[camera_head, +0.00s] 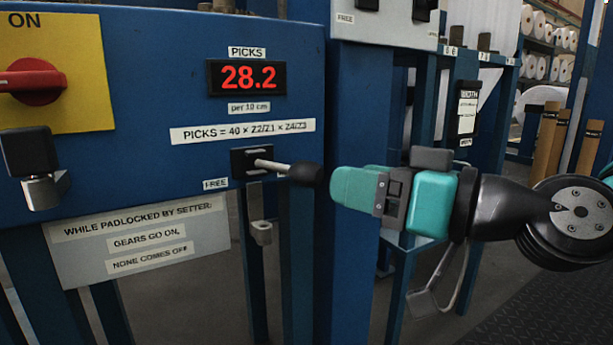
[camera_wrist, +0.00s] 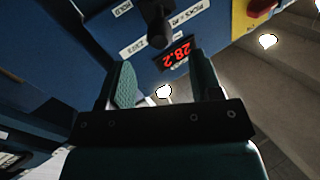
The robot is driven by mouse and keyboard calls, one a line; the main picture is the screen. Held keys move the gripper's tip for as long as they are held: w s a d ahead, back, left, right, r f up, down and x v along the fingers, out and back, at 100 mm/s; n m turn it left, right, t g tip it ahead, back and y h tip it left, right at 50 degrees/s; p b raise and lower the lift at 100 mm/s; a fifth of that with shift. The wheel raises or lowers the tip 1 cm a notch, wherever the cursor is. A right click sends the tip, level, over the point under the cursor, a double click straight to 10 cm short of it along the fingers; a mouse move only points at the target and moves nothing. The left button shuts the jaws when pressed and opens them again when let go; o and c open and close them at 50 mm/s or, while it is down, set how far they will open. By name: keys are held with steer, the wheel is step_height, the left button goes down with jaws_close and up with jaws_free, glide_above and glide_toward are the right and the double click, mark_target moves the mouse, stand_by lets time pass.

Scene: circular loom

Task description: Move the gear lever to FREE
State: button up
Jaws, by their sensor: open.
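The gear lever (camera_head: 284,168) is a metal rod with a black knob, sticking out to the right from a black slotted block (camera_head: 239,162) on the blue panel. My gripper (camera_head: 338,187), with teal fingers, is just right of the knob, with a small gap. The wrist view shows my gripper (camera_wrist: 163,80) open and empty, its fingers apart. There the black lever knob (camera_wrist: 160,32) stands beyond the fingertips, roughly between them, not held. The lever's base is partly hidden behind its knob there.
A red picks display (camera_head: 246,77) is above the lever. A red rotary switch (camera_head: 32,82) on a yellow plate is at the left. A padlock-like fitting (camera_head: 261,232) hangs below the lever. A blue post (camera_head: 352,110) stands behind my gripper. Dark floor is at the lower right.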

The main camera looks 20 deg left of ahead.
mark_target(321, 175)
steer(key=b+x, duration=0.1)
steer(key=x, duration=0.6)
steer(key=shift+w+a, duration=0.15)
steer(key=shift+a, duration=0.15)
jaws_close()
